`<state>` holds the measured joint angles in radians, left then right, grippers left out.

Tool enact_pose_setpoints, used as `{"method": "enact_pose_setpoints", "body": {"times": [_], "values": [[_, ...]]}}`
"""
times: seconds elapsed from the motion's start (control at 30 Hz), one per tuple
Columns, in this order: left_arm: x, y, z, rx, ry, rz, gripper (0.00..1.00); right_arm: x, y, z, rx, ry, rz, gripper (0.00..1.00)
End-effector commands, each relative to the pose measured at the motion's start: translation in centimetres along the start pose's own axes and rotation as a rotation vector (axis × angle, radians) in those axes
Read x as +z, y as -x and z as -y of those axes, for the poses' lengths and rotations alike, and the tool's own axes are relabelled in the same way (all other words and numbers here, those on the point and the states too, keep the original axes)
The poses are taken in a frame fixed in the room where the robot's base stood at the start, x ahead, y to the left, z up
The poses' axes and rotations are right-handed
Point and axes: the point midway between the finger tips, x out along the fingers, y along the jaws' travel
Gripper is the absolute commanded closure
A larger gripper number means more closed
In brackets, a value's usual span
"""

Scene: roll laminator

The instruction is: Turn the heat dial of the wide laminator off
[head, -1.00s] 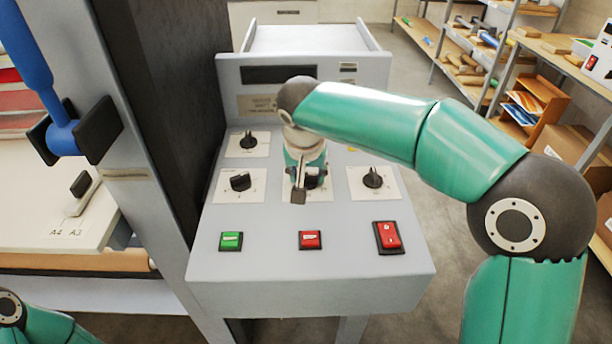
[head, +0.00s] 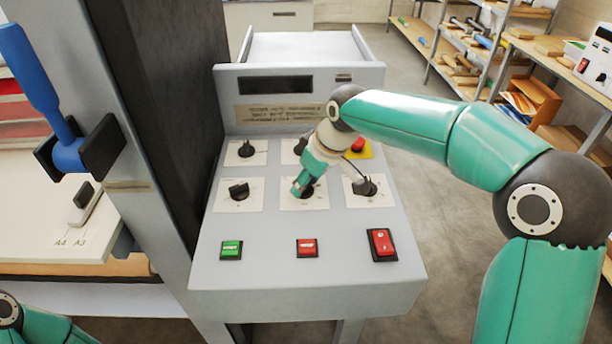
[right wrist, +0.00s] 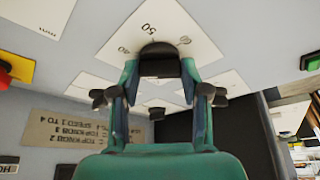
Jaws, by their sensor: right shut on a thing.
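The grey console (head: 215,260) carries black dials on white plates. My right gripper (head: 303,190) comes down tilted on the front middle dial. In the right wrist view its two teal fingers stand on either side of this black dial (right wrist: 160,60), shut on it. The dial's white plate (right wrist: 185,35) shows "50" and "40"; the pointer is hidden. The front left dial (head: 238,190), front right dial (head: 365,187) and back left dial (head: 246,148) stand free. My left gripper is out of view.
A red stop button (head: 357,146) on yellow is close beside my right wrist. A green button (head: 231,249), a red button (head: 307,247) and a red rocker switch (head: 381,243) line the console's front. A grey post and a blue lever (head: 38,85) stand left. Shelves are at right.

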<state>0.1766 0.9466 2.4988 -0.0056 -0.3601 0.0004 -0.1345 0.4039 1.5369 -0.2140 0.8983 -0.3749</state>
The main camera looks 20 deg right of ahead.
Motion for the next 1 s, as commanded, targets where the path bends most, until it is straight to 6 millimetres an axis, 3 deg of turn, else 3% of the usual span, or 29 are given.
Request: {"method": "enact_pose_setpoints", "body": {"times": [0.6,1.0], "values": [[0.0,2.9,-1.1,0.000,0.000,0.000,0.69,-0.2,0.2,-0.7,-0.207,0.511,0.000,0.89],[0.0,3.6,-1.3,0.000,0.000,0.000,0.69,-0.3,0.1,-0.8,-0.271,0.675,0.000,0.89]]}}
